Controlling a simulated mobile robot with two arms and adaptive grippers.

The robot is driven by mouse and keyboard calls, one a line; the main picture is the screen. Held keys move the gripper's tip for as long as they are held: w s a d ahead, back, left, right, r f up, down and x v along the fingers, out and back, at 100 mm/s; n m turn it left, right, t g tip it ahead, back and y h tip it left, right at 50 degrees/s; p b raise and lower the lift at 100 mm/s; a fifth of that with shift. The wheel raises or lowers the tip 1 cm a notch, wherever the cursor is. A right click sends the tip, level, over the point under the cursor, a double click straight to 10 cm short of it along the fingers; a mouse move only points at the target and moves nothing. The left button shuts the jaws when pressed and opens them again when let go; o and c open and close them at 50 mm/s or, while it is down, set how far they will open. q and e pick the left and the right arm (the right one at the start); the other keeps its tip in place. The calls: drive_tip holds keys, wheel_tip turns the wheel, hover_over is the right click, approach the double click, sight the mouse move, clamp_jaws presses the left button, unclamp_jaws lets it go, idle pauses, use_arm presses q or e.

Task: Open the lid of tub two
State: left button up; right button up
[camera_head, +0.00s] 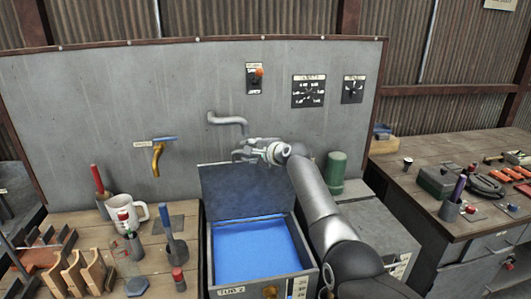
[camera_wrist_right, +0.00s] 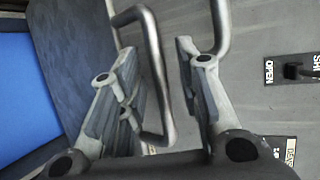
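Tub two (camera_head: 306,262), labelled "TUB 2", stands at the front centre with blue inside. Its dark lid (camera_head: 240,190) is raised at the back, roughly upright. The lid also shows at the left of the right wrist view (camera_wrist_right: 75,70). My right gripper (camera_head: 243,151) is at the lid's top edge, below the wall spout. In the right wrist view its fingers (camera_wrist_right: 160,75) are apart, with the lid's bent metal handle (camera_wrist_right: 156,75) between them. There is a visible gap beside the bar. My left gripper is not in view.
A wall spout (camera_head: 228,121) is just above my right gripper. A green cylinder (camera_head: 336,168) and grey box (camera_head: 385,232) are right of the tub. A white mug (camera_head: 130,214) and tools crowd the left bench. Switch panels (camera_head: 308,91) are on the wall.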

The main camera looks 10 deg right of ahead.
drive_tip(key=v, duration=1.1)
idle(0.3)
drive_tip(key=shift+s+d, duration=0.1)
drive_tip(key=shift+s, duration=0.05)
